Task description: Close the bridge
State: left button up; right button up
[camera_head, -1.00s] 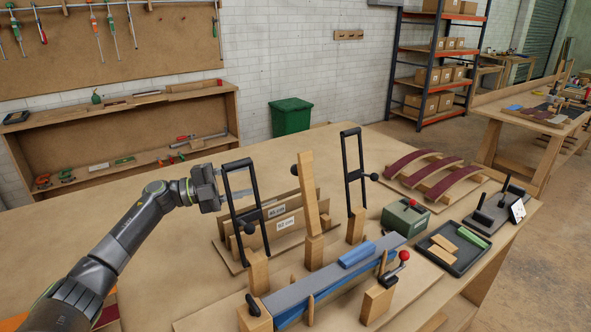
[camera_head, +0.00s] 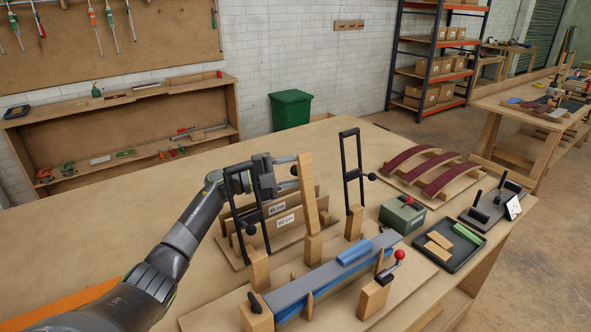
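The bridge appears to be the fixture on the bench, with two upright black frames, left (camera_head: 252,217) and right (camera_head: 352,168), on wooden blocks. A tall wooden post (camera_head: 308,190) stands tilted between them. A long grey-and-blue form (camera_head: 330,276) lies in front, with a blue block (camera_head: 354,252) on top. My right gripper is not in view.
A green box (camera_head: 402,214), a black tray (camera_head: 455,249) and curved dark red strips (camera_head: 452,179) on a board lie to the right. The bench's left side is largely clear.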

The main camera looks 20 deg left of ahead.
aim_at(298, 172)
pick_arm(q)
grip_shut()
jog(key=d+m+p, duration=0.1)
jog(key=s+d+r+m+p, duration=0.1)
jog(key=p, duration=0.1)
jog(key=shift+s+d+r+g+y, duration=0.2)
jog(key=shift+r+g+y, duration=0.1)
jog(key=shift+g, duration=0.1)
jog(key=shift+s+d+m+p, duration=0.3)
jog(key=shift+d+m, duration=0.1)
jog(key=shift+d, duration=0.05)
jog(key=shift+f, duration=0.1)
grip_release()
